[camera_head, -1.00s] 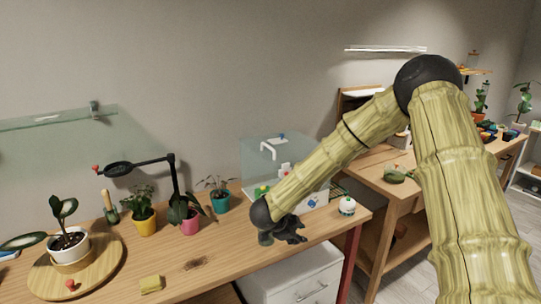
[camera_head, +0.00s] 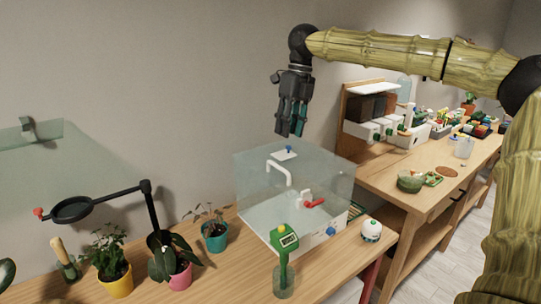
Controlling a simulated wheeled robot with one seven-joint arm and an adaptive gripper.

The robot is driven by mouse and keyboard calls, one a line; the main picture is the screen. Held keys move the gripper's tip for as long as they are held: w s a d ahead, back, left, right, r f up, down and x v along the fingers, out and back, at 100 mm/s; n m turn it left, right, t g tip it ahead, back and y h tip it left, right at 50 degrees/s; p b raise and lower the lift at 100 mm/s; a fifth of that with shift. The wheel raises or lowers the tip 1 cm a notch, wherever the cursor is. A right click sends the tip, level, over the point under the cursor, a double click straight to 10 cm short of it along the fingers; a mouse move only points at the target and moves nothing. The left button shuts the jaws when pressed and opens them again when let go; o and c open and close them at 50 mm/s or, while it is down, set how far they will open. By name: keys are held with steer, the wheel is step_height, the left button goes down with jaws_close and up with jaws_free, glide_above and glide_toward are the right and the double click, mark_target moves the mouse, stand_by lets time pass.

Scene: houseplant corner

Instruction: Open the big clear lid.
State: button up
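The big clear lid (camera_head: 245,187) is a see-through box standing on a white base (camera_head: 322,238) at the right end of the wooden bench. A white handle (camera_head: 281,168) shows on the lid's near side, and a small white plate with a blue knob (camera_head: 287,150) sits on its top. The lid looks seated on the base. My gripper (camera_head: 291,132) points down above the lid's rear part and appears apart from it. It holds nothing that I can see. Its dark fingers are close together, and I cannot tell how far they are open.
A green meter (camera_head: 285,240) stands in a glass in front of the base. A white round pot (camera_head: 371,230) is at its right. Potted plants, a pink pot (camera_head: 180,277) and a teal pot (camera_head: 215,238), and a black magnifier arm (camera_head: 150,210) stand left. Another bench is at right.

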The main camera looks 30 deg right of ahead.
steer(key=s, duration=0.1)
steer(key=p, duration=0.2)
glide_above(283, 179)
steer(key=f, duration=0.9)
steer(key=shift+s, duration=0.2)
steer(key=shift+w+a+f, duration=0.1)
steer(key=shift+w+f, duration=0.05)
steer(key=shift+f, duration=0.45)
steer(key=shift+c, duration=0.5)
jaws_close()
